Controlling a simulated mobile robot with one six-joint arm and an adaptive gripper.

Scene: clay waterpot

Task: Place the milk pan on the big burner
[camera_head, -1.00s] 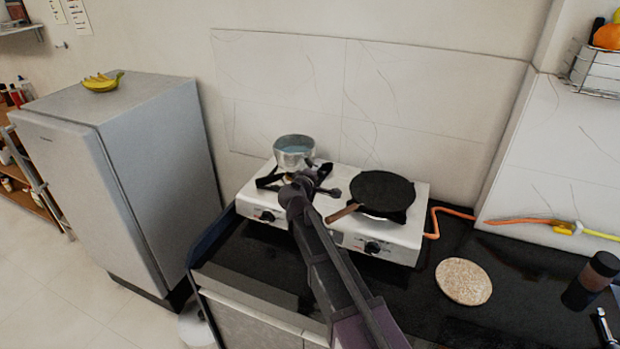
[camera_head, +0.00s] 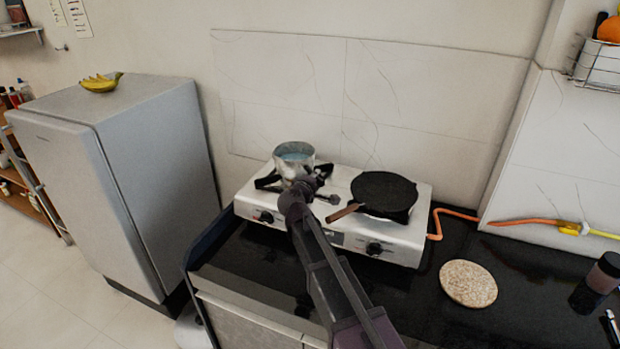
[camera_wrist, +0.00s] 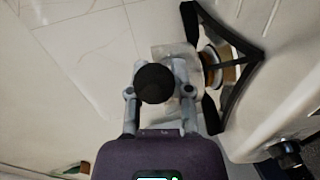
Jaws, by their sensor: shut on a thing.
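The milk pan (camera_head: 294,160) is a small metal pan with something pale blue inside. It is over the back part of the left burner (camera_head: 268,182) in the head view; I cannot tell whether it touches the grate. My gripper (camera_head: 308,182) is shut on the pan's handle from the front. In the wrist view the dark, round handle end (camera_wrist: 155,83) sits between the fingers of my gripper (camera_wrist: 158,95), and a grey part of the pan (camera_wrist: 172,55) shows beyond. The left burner's black grate and brass centre (camera_wrist: 213,68) lie to its right there.
A black frying pan (camera_head: 383,192) with a brown handle covers the right burner of the white stove (camera_head: 335,238). A round board (camera_head: 468,283) and a dark jar (camera_head: 597,280) are on the counter at right. A fridge (camera_head: 130,180) stands at left, and tiled wall is behind.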

